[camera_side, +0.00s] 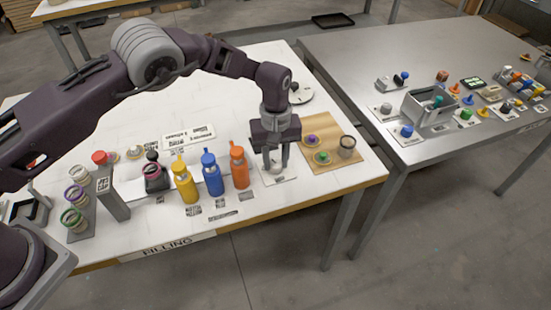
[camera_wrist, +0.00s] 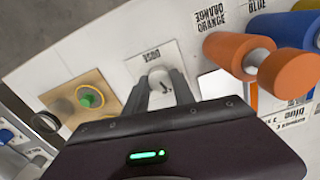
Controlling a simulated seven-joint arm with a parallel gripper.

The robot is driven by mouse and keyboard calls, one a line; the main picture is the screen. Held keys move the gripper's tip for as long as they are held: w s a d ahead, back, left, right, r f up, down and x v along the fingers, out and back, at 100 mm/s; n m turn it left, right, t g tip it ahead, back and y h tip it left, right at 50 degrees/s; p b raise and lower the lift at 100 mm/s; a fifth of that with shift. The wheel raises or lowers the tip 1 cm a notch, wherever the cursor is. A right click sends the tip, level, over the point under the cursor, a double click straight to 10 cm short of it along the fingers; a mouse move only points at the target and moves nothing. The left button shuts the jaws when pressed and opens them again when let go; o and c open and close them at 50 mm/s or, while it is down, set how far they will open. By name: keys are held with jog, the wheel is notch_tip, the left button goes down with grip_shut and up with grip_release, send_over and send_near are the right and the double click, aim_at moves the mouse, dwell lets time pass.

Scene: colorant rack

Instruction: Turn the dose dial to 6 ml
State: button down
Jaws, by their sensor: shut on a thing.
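The dose dial (camera_wrist: 159,80) is a pale, rounded knob on a white plate (camera_wrist: 180,60) with a printed label. My gripper (camera_wrist: 160,86) is shut on the dial, one finger on each side of it. In the side view my gripper (camera_side: 275,166) points straight down at the plate (camera_side: 287,180), right of the orange bottle, and its fingers mostly hide the dial. The dial's setting and scale are too small and too covered to read.
An orange bottle (camera_side: 239,166) stands close on the left, with blue (camera_side: 212,175) and yellow (camera_side: 185,182) bottles beyond. The table's front edge is near.

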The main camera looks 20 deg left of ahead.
aim_at(276, 163)
jog(key=m, duration=0.4)
jog(key=shift+m, duration=0.3)
jog(key=m, duration=0.3)
jog(key=shift+d+m, duration=0.1)
jog(key=shift+m, duration=0.3)
jog(key=m, duration=0.3)
jog(key=shift+m, duration=1.9)
jog(key=c, duration=1.1)
grip_release()
jog(key=shift+o, duration=0.2)
notch_tip(276, 163, up, 7)
jog(key=shift+r, duration=0.1)
